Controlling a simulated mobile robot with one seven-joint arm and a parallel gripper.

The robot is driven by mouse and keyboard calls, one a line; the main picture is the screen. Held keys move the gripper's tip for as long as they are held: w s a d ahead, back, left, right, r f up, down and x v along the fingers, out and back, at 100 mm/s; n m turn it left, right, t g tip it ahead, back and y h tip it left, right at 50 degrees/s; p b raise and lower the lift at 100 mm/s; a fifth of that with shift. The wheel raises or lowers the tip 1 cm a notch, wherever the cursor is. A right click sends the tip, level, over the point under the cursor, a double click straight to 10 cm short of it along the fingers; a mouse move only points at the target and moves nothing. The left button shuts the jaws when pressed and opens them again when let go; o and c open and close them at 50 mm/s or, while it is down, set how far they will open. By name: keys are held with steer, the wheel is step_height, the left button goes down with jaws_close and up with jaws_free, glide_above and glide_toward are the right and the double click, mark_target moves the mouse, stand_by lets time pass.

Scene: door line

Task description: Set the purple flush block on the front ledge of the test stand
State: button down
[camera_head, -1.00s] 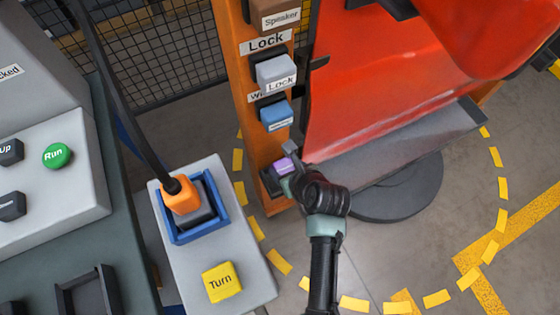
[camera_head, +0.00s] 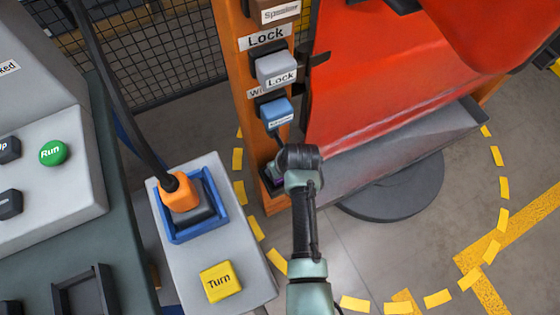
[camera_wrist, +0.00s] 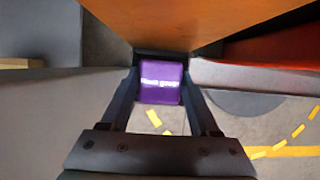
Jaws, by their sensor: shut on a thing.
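The purple flush block (camera_wrist: 160,82) sits between the two fingers of my gripper (camera_wrist: 161,76) in the wrist view, with pale lettering on its face. My gripper is shut on it. A dark holder lies right behind the block at the orange post; I cannot tell whether the block is still seated in it. In the head view my gripper (camera_head: 277,170) is low at the post's foot and hides nearly all of the block. The test stand has an orange post (camera_head: 241,95), a red door (camera_head: 385,85) and a grey ledge (camera_head: 420,150) under the door.
Above my gripper the post carries a blue block (camera_head: 275,112), a grey Lock block (camera_head: 276,70) and a Speaker block (camera_head: 280,12). A grey console with an orange plug (camera_head: 180,193) and a yellow Turn button (camera_head: 221,282) stands at the left. The floor at the right is free.

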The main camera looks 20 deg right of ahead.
steer(key=shift+f, duration=0.1)
steer(key=shift+c, duration=0.6)
jaws_free()
steer(key=shift+r, duration=0.2)
steer(key=v, duration=0.1)
steer(key=p+v, duration=0.1)
steer(key=v, duration=0.1)
steer(key=shift+s, duration=0.4)
steer(key=s+p, duration=0.1)
steer(key=s, duration=1)
steer(key=shift+d, duration=0.2)
steer(key=shift+s+f, duration=0.1)
